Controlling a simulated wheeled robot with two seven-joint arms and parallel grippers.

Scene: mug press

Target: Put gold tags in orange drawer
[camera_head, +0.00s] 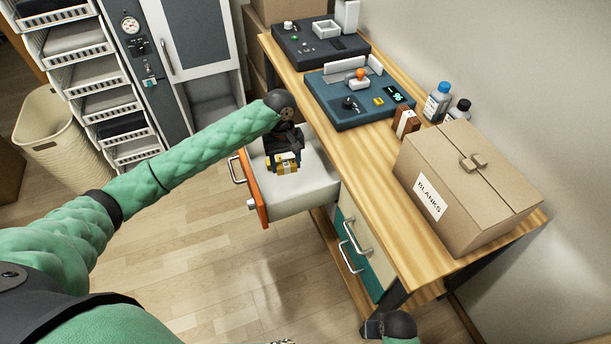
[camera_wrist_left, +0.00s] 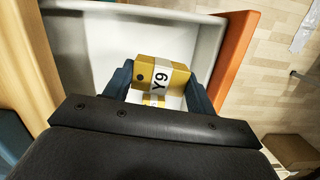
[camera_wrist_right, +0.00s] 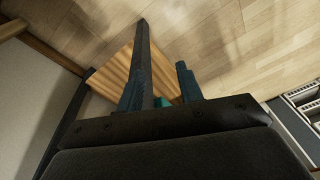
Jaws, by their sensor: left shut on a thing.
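The orange drawer (camera_head: 255,192) is pulled open on the left side of the wooden workbench. Its orange front also shows in the left wrist view (camera_wrist_left: 236,50), with a white inside (camera_wrist_left: 90,45). My left gripper (camera_wrist_left: 158,85) is shut on a gold tag block (camera_wrist_left: 160,72) with a white band marked Y9. In the head view the gold tag (camera_head: 282,166) is over the open drawer. Another gold piece (camera_wrist_left: 153,100) shows below it, partly hidden by the held tag. My right gripper (camera_wrist_right: 162,88) is open, low beside the bench's near end.
A cardboard box (camera_head: 470,185) labelled BLANKS stands on the bench (camera_head: 385,200). A blue device (camera_head: 360,98), a dark device (camera_head: 318,42) and bottles (camera_head: 437,102) are also there. Shut cream and teal drawers (camera_head: 362,245) are nearer.

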